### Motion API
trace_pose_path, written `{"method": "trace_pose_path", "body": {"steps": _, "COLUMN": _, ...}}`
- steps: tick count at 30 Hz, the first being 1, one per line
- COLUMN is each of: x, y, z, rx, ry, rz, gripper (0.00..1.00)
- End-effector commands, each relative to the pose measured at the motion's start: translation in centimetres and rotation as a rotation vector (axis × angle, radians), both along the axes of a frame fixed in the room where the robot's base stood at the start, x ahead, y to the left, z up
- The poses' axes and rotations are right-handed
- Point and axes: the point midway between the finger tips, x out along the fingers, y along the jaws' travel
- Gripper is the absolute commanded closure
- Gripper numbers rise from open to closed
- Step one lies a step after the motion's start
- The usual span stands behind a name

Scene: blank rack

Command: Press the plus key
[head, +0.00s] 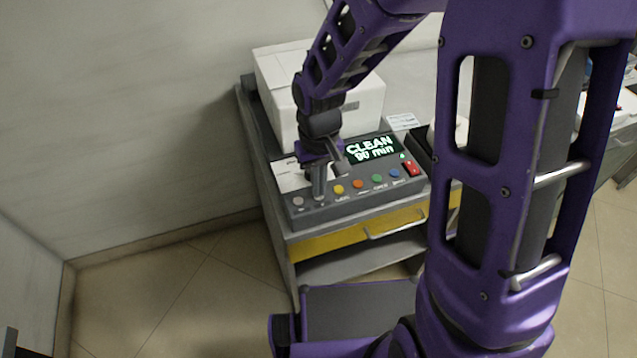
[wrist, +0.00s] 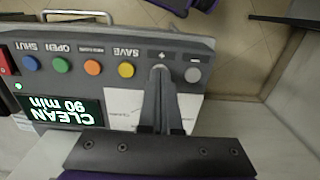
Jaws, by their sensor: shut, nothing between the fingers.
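The grey control panel (head: 345,205) has a row of round keys and a lit display (head: 373,149) that reads "CLEAN 90 min". In the wrist view the panel is upside down. My gripper (head: 319,197) is shut and empty, pointing down at the panel. In the wrist view its fingertips (wrist: 160,78) are over the plus key (wrist: 160,67), below the plus mark, and cover most of it. I cannot tell whether they touch the key. A grey key (wrist: 193,75) is beside the fingertips, and the yellow SAVE key (wrist: 126,70) is on their other side.
Orange (head: 358,183), green (head: 377,180) and blue (head: 395,173) keys and a red switch (head: 411,168) continue the row. A white box (head: 275,75) stands behind the panel on the grey cart. A yellow drawer (head: 345,236) is below the panel.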

Motion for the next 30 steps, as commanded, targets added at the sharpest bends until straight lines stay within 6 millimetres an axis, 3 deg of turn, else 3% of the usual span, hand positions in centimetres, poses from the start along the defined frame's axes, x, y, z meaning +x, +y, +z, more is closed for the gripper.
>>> {"method": "trace_pose_path", "body": {"steps": 1, "x": 0.4, "y": 0.1, "z": 1.8, "rx": 0.001, "ry": -0.006, "rz": 0.0, "gripper": 1.0}}
{"method": "trace_pose_path", "body": {"steps": 3, "x": 0.8, "y": 0.1, "z": 3.4, "rx": 0.002, "ry": -0.013, "rz": 0.0, "gripper": 1.0}}
{"method": "trace_pose_path", "body": {"steps": 15, "x": 1.0, "y": 0.2, "z": 11.5, "rx": 0.003, "ry": -0.021, "rz": 0.001, "gripper": 1.0}}
{"method": "trace_pose_path", "body": {"steps": 21, "x": 1.0, "y": 0.2, "z": 13.0, "rx": 0.003, "ry": -0.018, "rz": 0.001, "gripper": 1.0}}
{"method": "trace_pose_path", "body": {"steps": 30, "x": 1.0, "y": 0.2, "z": 13.2, "rx": 0.003, "ry": -0.018, "rz": 0.002, "gripper": 1.0}}
